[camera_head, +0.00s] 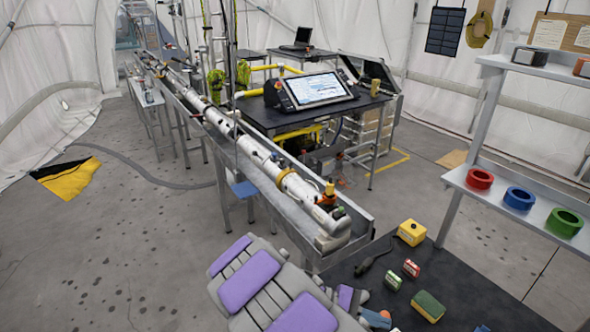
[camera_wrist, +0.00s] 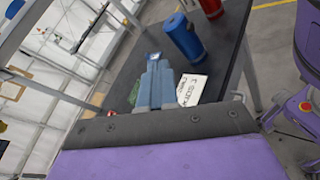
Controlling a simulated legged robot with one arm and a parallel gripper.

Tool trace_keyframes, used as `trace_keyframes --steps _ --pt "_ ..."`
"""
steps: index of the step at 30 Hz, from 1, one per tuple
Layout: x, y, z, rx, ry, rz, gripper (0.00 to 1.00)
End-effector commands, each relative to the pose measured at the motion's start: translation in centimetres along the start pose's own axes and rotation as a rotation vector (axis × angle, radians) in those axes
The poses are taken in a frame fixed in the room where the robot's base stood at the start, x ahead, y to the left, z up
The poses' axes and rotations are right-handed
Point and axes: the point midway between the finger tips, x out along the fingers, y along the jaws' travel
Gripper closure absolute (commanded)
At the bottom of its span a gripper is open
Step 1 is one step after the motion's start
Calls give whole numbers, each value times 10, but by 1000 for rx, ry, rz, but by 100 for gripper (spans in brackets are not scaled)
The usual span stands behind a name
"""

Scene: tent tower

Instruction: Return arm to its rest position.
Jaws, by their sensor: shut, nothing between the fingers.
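My gripper (camera_wrist: 153,62) shows in the wrist view as two blue-grey fingers close together, shut and empty. It points out over a dark table top (camera_wrist: 130,75), with a white card with black writing (camera_wrist: 191,89) just to its right and a blue cylinder (camera_wrist: 183,38) beyond its tips. I cannot tell whether the fingers touch the table. My purple and grey arm (camera_head: 250,280) fills the bottom middle of the head view.
A metal trough (camera_head: 270,185) with a long white tube runs ahead. A shelf (camera_head: 500,202) with tape rolls stands right.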

Motion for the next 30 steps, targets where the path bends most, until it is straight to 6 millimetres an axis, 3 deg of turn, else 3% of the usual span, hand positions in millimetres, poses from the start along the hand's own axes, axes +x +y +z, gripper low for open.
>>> trace_keyframes --steps 1,6,15,23,30 --pt "9 0 16 34 13 -58 100" --pt "28 -9 54 129 71 -232 100" --pt "41 -43 110 285 193 -519 100" --pt "38 -79 146 408 337 -748 100" --pt "24 -114 171 500 487 -936 100"
